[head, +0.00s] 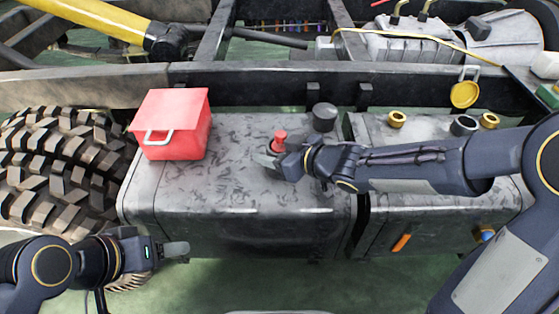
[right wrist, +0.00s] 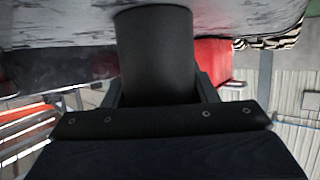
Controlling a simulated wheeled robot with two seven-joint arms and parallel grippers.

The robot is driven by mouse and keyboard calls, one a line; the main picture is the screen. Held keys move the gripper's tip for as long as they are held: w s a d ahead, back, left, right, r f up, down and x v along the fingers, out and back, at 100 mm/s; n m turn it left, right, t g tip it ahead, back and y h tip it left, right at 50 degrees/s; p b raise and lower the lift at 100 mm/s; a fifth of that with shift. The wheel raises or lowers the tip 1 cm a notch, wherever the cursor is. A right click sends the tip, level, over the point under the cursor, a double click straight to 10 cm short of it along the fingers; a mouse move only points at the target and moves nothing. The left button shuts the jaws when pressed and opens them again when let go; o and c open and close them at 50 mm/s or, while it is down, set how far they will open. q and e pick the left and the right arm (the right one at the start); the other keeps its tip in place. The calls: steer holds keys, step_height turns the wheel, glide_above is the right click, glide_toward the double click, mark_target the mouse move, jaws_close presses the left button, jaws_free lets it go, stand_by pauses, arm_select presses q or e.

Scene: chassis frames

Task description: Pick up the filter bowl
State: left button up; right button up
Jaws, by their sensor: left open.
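My right gripper (head: 268,160) is low over the grey tank top, next to a red knob-like part (head: 280,137). In the right wrist view, a dark cylinder (right wrist: 155,50) fills the space between its two fingers, with a finger close against each side. I cannot tell for sure whether this is the filter bowl; in the head view, the gripper hides most of what is there. A separate black cylinder (head: 324,117) stands upright on the tank just behind. My left gripper (head: 175,249) is open and empty, in front of the tank's left end.
A red box (head: 172,130) with a handle stands on the tank (head: 235,195) at left. Brass rings (head: 397,119) and a hanging yellow cap (head: 465,94) are at right. A big tyre (head: 60,165) is at left. The chassis rail (head: 270,75) runs behind.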

steer(key=c, duration=0.5)
steer(key=shift+c, duration=0.4)
steer(key=shift+r, duration=0.15)
